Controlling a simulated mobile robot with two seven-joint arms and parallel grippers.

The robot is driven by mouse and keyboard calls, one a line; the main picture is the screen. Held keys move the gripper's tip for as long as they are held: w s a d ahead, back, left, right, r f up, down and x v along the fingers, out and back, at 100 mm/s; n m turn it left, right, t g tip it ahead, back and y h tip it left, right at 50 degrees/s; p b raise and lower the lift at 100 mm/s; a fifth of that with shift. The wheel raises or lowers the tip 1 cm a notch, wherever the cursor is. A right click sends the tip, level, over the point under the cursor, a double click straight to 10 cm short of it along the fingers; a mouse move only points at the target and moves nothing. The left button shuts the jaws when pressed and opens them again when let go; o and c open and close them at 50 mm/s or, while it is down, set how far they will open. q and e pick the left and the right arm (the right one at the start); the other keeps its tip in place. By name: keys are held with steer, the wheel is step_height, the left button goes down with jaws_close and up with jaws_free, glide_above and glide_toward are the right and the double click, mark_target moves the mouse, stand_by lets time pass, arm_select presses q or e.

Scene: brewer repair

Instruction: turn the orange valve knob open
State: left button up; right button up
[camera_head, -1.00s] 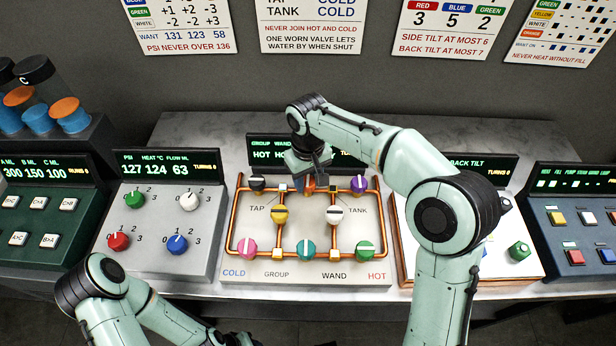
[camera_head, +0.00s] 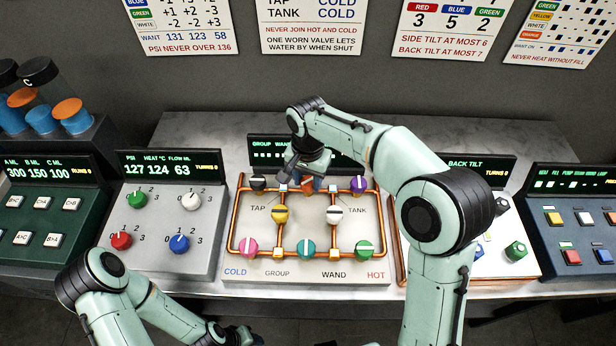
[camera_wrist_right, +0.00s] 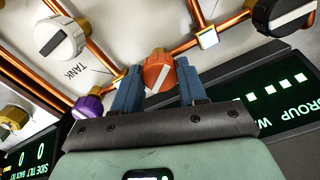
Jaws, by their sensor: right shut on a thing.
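The orange valve knob (camera_head: 308,184) sits on the upper copper pipe of the middle panel, mostly hidden by my gripper in the head view. In the right wrist view the orange knob (camera_wrist_right: 158,76) shows a white stripe lying diagonally. My right gripper (camera_head: 304,176) is shut on it from above, with one blue finger on each side of the knob in the wrist view (camera_wrist_right: 160,88). My left arm shows at the lower left of the head view; its fingers are not visible.
A black knob (camera_head: 258,182) and a purple knob (camera_head: 358,185) flank the orange one on the same pipe. Yellow (camera_head: 280,214) and white (camera_head: 333,215) knobs sit below. The display (camera_head: 268,149) behind shows rows of small squares, partly hidden by my arm.

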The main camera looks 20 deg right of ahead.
mark_target(308, 182)
arm_select(q)
steer(key=shift+w+r, duration=0.2)
arm_select(e)
steer(key=m, duration=0.7)
stand_by(0.4)
steer(key=o, duration=1.1)
steer(key=shift+c, duration=0.2)
arm_select(q)
steer(key=w+r+p, duration=0.2)
steer(key=r, duration=0.1)
steer(key=shift+w, duration=0.35)
arm_select(e)
step_height(308, 182, up, 13)
steer(key=shift+r, duration=0.2)
arm_select(q)
steer(key=shift+s, duration=0.15)
arm_select(e)
steer(key=shift+f, duration=0.1)
